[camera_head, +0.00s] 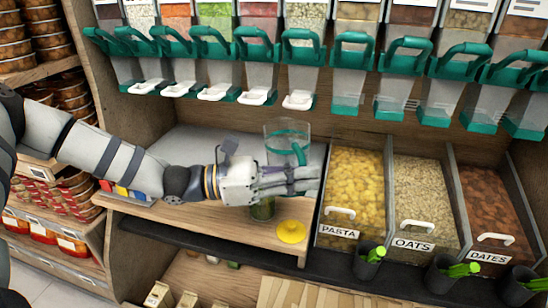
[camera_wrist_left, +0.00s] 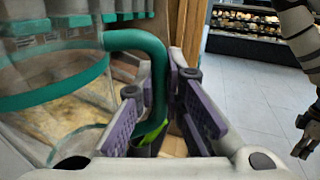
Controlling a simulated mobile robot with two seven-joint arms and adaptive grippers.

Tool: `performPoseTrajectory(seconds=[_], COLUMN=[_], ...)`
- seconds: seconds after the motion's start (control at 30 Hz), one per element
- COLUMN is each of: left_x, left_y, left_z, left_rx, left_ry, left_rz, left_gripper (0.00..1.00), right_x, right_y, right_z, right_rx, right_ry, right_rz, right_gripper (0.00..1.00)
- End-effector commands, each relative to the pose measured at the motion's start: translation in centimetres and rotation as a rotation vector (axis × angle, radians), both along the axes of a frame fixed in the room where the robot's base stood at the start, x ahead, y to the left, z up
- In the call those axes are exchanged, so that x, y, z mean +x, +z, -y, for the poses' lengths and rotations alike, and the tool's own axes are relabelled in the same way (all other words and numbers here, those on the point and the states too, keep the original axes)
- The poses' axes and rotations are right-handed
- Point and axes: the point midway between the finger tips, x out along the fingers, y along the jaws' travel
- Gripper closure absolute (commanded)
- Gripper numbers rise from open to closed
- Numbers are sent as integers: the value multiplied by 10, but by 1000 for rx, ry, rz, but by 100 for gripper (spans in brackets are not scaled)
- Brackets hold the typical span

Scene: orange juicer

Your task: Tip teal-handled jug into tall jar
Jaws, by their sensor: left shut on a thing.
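The clear jug (camera_head: 287,132) has a teal band and a teal handle (camera_head: 296,152), and looks roughly upright above the wooden shelf. My left gripper (camera_head: 300,181) is shut on the handle. In the left wrist view, the teal handle (camera_wrist_left: 158,75) runs down between the purple finger pads (camera_wrist_left: 162,118), with the clear jug wall (camera_wrist_left: 50,65) at left. My right gripper (camera_wrist_left: 304,138) shows dimly at the right edge of the left wrist view.
Bins of pasta (camera_head: 355,190), oats (camera_head: 425,200) and dates (camera_head: 495,205) stand at right. Dispensers with teal handles (camera_head: 303,48) hang above. Dark cups (camera_head: 368,263) line the front ledge.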

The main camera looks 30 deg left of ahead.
Motion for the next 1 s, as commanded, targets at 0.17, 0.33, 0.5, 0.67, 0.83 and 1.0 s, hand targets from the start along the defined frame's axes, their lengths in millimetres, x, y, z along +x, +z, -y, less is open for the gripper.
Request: performPoseTrajectory(seconds=[0.17, 0.33, 0.5, 0.67, 0.83, 1.0], left_x=[-2, -3, -3, -14, -36, -58], left_y=[-8, -10, -10, -10, -10, -9], left_z=[9, 11, 11, 13, 18, 23], left_rx=[76, 97, 95, 91, 91, 89], left_ry=[0, 1, 1, 1, 2, 2], left_rz=[21, 28, 28, 27, 26, 27], left_gripper=[100, 100, 100, 100, 100, 100], right_x=[-1, -1, -1, -1, -1, -1], right_y=[-1, -1, -1, -1, -1, -1], right_z=[0, 0, 0, 0, 0, 0], right_rx=[0, 0, 0, 0, 0, 0], right_ry=[0, 0, 0, 0, 0, 0], right_rz=[-4, -4, -4, -3, -2, -2], right_gripper=[100, 100, 100, 100, 100, 100])
